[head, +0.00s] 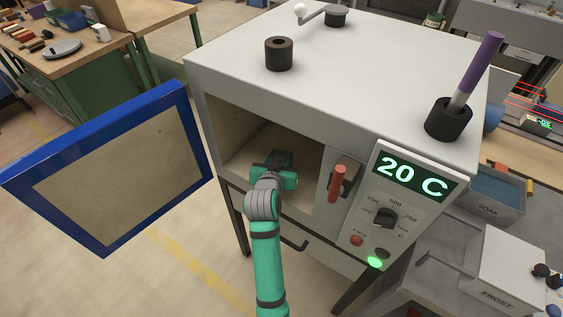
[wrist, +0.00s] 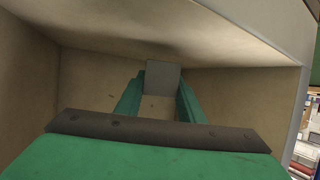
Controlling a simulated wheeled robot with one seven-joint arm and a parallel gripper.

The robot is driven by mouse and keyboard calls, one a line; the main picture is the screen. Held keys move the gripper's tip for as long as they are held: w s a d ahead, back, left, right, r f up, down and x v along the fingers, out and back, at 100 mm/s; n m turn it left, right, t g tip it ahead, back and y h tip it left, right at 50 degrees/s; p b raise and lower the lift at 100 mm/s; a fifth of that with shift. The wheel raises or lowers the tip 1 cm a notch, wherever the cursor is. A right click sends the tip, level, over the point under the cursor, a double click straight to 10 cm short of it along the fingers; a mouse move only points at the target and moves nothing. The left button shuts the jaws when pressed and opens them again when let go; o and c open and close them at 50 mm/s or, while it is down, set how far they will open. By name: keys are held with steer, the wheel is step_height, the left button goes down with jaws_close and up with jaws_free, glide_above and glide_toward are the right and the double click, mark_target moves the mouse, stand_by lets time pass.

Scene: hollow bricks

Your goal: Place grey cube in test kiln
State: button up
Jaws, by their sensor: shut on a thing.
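The test kiln (head: 320,63) is a pale box with its blue-framed door (head: 107,164) swung open to the left. My gripper (head: 278,158) reaches through the open front into the beige chamber (head: 243,157). In the wrist view my gripper (wrist: 160,106) has its two green fingers on either side of the grey cube (wrist: 163,76), which sits between the fingertips. The gripper is shut on the cube, inside the chamber. Whether the cube touches the chamber floor I cannot tell. The cube is hidden in the head view.
The control panel (head: 394,205) reads 20 C and has a dial and a lit green button. A red-handled lever (head: 337,183) stands right of the opening. Dark cylinders (head: 279,54) stand on the kiln's top. A workbench (head: 75,40) stands at the back left. Chamber walls are close around my gripper.

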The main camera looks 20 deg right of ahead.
steer(key=shift+f, duration=1.1)
steer(key=shift+f, duration=0.1)
steer(key=o, duration=1.1)
steer(key=shift+o, duration=0.2)
